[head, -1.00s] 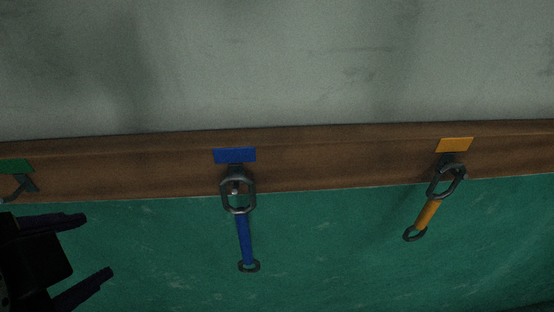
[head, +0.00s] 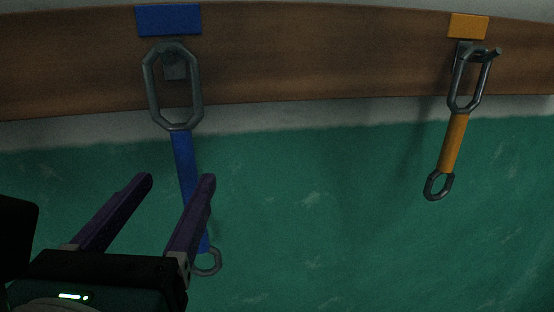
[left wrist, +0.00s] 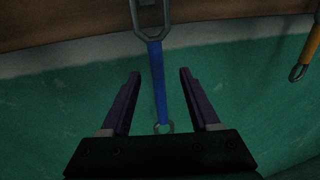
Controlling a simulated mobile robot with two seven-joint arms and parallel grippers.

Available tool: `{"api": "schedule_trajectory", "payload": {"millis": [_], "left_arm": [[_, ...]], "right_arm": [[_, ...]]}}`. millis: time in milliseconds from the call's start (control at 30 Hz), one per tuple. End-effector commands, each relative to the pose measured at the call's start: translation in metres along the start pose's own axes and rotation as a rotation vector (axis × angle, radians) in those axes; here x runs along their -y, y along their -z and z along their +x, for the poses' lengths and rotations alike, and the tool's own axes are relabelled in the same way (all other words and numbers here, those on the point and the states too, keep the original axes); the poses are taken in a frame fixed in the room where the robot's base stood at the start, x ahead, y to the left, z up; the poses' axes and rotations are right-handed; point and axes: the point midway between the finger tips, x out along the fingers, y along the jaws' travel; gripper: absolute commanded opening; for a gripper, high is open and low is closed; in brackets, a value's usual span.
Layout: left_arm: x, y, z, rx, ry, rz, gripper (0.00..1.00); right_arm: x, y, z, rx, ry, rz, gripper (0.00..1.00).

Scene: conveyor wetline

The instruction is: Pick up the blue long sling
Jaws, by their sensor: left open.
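The blue long sling (head: 183,160) hangs by its large grey top link from a hook on the wooden rail, under a blue label. Its small bottom ring (head: 208,262) shows below my gripper's right finger, which hides part of the strap. My left gripper (head: 178,182) is open, its two purple fingers pointing up toward the strap. In the left wrist view the blue strap (left wrist: 158,85) runs between the two fingers (left wrist: 160,75), apart from both, with its ring near the palm. My right gripper is not in view.
An orange, shorter sling (head: 454,143) hangs from another hook to the right, under an orange label (head: 468,26). The wooden rail (head: 320,60) runs across the wall. The green wall between the slings is clear.

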Motion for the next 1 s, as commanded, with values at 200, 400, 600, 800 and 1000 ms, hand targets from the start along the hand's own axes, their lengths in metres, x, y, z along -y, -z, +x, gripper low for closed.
{"api": "schedule_trajectory", "payload": {"millis": [200, 400, 600, 800, 1000], "left_arm": [[-0.001, -0.001, 0.02, 0.0, -0.003, -0.003, 0.62], [-0.006, 0.002, 0.05, 0.0, -0.004, -0.004, 0.62], [-0.005, 0.004, 0.068, -0.001, -0.003, -0.005, 0.62], [-0.005, 0.004, 0.068, -0.002, -0.003, -0.005, 0.62], [-0.005, 0.004, 0.068, -0.002, -0.003, -0.005, 0.41]], "right_arm": [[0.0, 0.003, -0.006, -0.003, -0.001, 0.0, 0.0], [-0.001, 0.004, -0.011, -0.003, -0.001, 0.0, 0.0], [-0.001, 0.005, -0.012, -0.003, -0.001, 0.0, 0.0], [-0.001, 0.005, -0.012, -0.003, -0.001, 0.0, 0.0], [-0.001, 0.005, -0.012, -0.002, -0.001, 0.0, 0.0]]}}
